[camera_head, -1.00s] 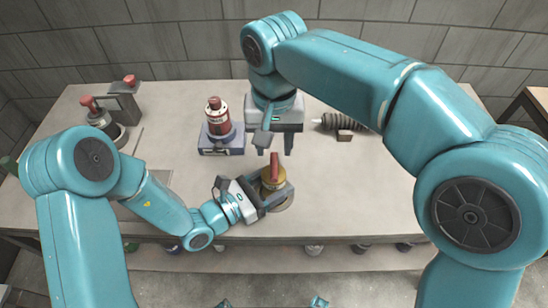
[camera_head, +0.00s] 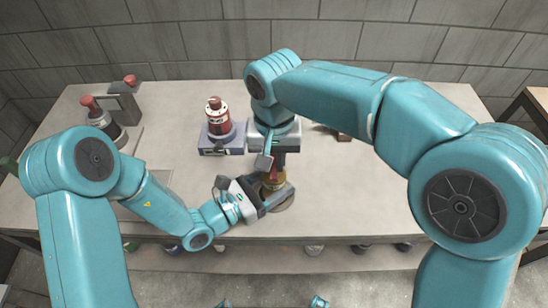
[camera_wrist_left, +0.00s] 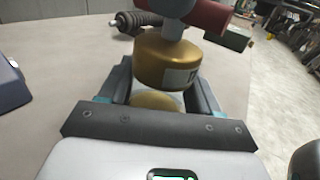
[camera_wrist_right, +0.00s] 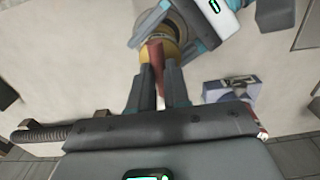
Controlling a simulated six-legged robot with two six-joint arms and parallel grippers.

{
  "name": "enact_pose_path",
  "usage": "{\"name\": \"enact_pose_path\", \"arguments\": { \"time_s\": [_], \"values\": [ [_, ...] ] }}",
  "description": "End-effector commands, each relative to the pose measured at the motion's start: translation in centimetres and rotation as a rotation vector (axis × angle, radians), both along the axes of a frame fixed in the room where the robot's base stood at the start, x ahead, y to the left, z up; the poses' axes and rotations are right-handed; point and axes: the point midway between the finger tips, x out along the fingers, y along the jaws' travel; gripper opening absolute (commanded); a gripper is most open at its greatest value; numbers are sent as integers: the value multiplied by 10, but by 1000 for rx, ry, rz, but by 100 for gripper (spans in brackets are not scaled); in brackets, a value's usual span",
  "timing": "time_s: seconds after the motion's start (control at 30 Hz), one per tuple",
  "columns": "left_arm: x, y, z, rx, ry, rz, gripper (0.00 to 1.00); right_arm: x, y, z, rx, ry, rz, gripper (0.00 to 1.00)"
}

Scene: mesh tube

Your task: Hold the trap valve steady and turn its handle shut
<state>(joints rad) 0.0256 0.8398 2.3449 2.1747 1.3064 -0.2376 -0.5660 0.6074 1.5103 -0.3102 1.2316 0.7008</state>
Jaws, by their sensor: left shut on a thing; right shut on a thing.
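The trap valve (camera_head: 273,182) stands on the bench near its front edge, with a gold body (camera_wrist_left: 172,64) and a red handle (camera_wrist_left: 210,17) on top. My left gripper (camera_head: 268,199) comes in from the left, low down, and is shut on the valve's body; its fingers stand on either side of the valve in the left wrist view (camera_wrist_left: 160,85). My right gripper (camera_head: 272,163) points down from above and is shut on the red handle, which shows between its fingers in the right wrist view (camera_wrist_right: 155,58). The right arm hides part of the valve in the head view.
A red bottle-shaped thing (camera_head: 215,115) sits on a blue-grey box (camera_head: 222,145) behind the valve. Red-topped devices (camera_head: 122,101) stand at the bench's back left. A dark ribbed cylinder (camera_wrist_left: 140,20) lies behind, to the right.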

Motion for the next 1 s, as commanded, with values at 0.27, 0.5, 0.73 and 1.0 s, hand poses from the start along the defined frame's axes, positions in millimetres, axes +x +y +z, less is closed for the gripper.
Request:
{"name": "enact_pose_path", "arguments": {
  "time_s": [0.27,0.5,0.73,1.0],
  "values": [
    [0,0,0,0,0,1,26,0,0,0,-1,0,-71,0],
    [0,0,0,0,0,2,26,0,0,0,-1,0,-245,0],
    [0,1,0,-1,1,2,26,0,-1,1,-1,1,-463,0],
    [0,1,0,0,1,2,26,0,-1,1,-1,0,-719,0]
  ]
}}
